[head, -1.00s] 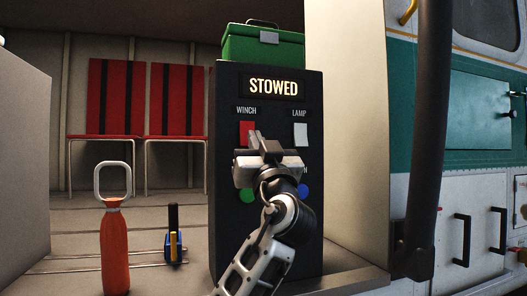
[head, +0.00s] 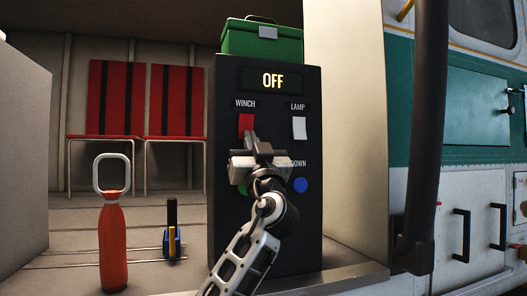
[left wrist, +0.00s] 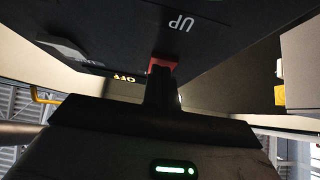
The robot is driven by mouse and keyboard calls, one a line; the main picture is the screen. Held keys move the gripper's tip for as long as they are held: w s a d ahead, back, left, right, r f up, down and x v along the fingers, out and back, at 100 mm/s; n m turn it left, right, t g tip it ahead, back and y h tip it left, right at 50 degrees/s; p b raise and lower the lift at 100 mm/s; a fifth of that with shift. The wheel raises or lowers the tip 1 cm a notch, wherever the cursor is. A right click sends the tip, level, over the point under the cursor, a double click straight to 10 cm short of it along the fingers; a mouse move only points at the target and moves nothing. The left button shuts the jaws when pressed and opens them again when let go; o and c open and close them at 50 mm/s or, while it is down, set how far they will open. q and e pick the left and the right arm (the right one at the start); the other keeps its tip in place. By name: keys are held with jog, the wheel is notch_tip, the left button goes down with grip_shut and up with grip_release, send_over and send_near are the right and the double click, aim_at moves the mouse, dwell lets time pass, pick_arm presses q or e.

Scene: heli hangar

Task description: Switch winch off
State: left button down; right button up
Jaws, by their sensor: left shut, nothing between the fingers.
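The black control panel (head: 225,135) stands in the middle of the head view, its display (head: 273,80) reading OFF. The red winch switch (head: 246,124) is under the WINCH label, upper left on the panel. My left gripper (head: 254,138) is shut and empty, its fingertips at the lower edge of the red switch; whether they touch it I cannot tell. In the left wrist view the red switch (left wrist: 162,63) shows just past the closed fingers (left wrist: 160,85). My right gripper is out of view.
A white lamp switch (head: 299,128) sits right of the winch switch. Below are a partly hidden green button (head: 299,186) region and a blue button (head: 301,185). A green case (head: 262,45) sits on the panel. A dark pole (head: 428,130) stands right.

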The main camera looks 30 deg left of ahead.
pick_arm(q)
jog(key=b+v, duration=0.4)
jog(key=v, duration=0.9)
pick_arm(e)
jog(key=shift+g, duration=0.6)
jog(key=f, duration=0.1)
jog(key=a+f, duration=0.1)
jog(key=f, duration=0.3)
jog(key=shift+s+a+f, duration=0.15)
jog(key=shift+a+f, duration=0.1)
pick_arm(q)
jog(key=shift+s+r, duration=0.1)
